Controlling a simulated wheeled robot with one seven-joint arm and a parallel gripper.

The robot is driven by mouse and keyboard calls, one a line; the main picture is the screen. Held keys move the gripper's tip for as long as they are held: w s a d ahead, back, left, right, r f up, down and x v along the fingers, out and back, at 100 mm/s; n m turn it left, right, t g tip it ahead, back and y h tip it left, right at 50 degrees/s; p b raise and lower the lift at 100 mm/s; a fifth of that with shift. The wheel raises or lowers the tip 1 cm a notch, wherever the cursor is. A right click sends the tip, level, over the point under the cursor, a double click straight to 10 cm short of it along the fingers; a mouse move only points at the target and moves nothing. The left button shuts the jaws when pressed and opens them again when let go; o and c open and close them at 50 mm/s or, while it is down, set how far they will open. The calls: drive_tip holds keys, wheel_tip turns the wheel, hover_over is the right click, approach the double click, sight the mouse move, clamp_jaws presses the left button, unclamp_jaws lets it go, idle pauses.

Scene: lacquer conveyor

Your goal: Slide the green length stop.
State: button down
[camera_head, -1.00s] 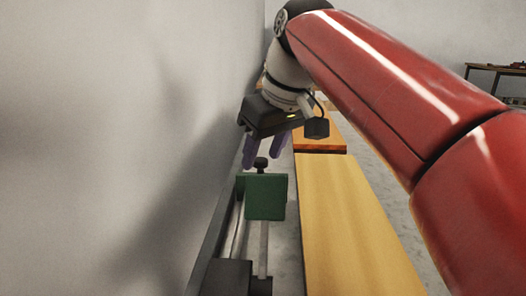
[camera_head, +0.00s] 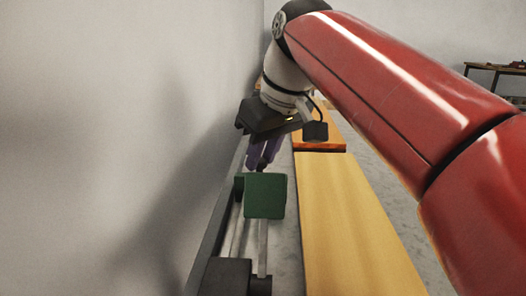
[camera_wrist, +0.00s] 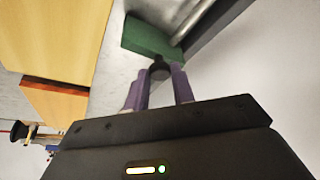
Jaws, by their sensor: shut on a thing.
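The green length stop (camera_head: 265,196) is a block on a metal rail (camera_head: 262,243) along the wall; it also shows at the top of the wrist view (camera_wrist: 148,38). A dark round knob (camera_wrist: 159,69) stands beside the green block, between my fingers. My gripper (camera_head: 262,160) has purple fingers and is shut on this knob, just behind the block in the head view. The fingers mostly hide the knob there. In the wrist view, the fingers of my gripper (camera_wrist: 159,88) stand on either side of it.
A long yellow board (camera_head: 352,225) lies right of the rail, with an orange-brown block (camera_head: 318,143) behind it. A black block (camera_head: 227,277) sits at the near end of the rail. The grey wall (camera_head: 120,120) is close on the left.

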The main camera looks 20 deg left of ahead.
drive_tip(key=s, duration=0.2)
drive_tip(key=s+d+b, duration=0.1)
drive_tip(key=s, duration=0.1)
drive_tip(key=shift+s, duration=0.1)
drive_tip(key=c, duration=1.2)
unclamp_jaws()
drive_tip(key=shift+o, duration=0.2)
drive_tip(key=p+v, duration=0.1)
drive_tip(key=v, duration=0.6)
drive_tip(key=shift+r+p, duration=0.35)
drive_tip(key=shift+d, duration=0.1)
